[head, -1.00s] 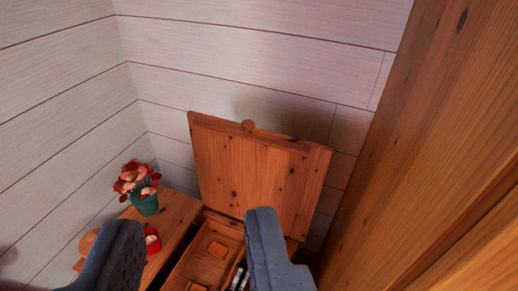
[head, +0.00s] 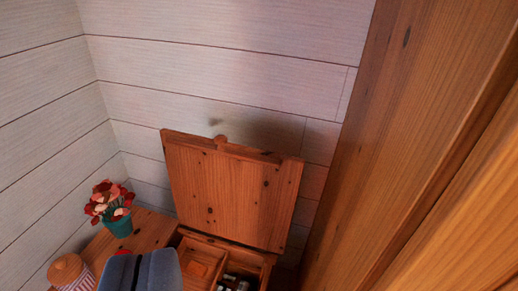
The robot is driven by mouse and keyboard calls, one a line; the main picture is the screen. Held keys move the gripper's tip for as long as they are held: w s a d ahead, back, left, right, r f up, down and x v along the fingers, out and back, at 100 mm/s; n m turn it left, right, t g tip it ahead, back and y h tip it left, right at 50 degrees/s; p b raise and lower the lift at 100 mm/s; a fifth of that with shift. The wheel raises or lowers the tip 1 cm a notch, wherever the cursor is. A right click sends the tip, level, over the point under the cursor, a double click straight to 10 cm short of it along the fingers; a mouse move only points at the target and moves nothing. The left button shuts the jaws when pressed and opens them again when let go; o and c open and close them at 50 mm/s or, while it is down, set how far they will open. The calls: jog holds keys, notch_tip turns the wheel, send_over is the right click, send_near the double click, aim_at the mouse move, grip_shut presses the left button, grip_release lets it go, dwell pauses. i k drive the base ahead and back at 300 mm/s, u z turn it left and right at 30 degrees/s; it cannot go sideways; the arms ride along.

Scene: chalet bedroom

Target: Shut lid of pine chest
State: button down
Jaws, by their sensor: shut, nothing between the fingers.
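The pine chest (head: 262,257) stands at the bottom middle of the head view, and its front part is cut off by the frame. Its lid (head: 232,192) is open and stands up near the back wall, with a round knob (head: 221,139) on its top edge. The open inside shows compartments with a small wooden block and some small dark and light items. My gripper (head: 141,270) is shut and empty at the bottom edge, in front and to the left of the lid and apart from it. It hides part of the chest's left side.
A wooden surface left of the chest holds a teal pot of red flowers (head: 112,208) and a wooden-lidded striped jar (head: 71,273). A tall pine cabinet or panel (head: 420,140) fills the right side. White plank walls close off the back and left.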

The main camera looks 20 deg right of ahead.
aim_at(248, 196)
jog(key=u, duration=0.5)
jog(key=k, duration=1.2)
jog(key=u, duration=0.6)
jog(key=i, duration=0.7)
jog(key=z, duration=0.35)
jog(key=i, duration=1.1)
jog(key=z, duration=0.9)
jog(key=i, duration=0.3)
jog(key=z, duration=0.15)
jog(key=k, duration=0.9)
jog(key=z, duration=0.15)
jog(key=i, duration=0.9)
jog(key=u, duration=0.05)
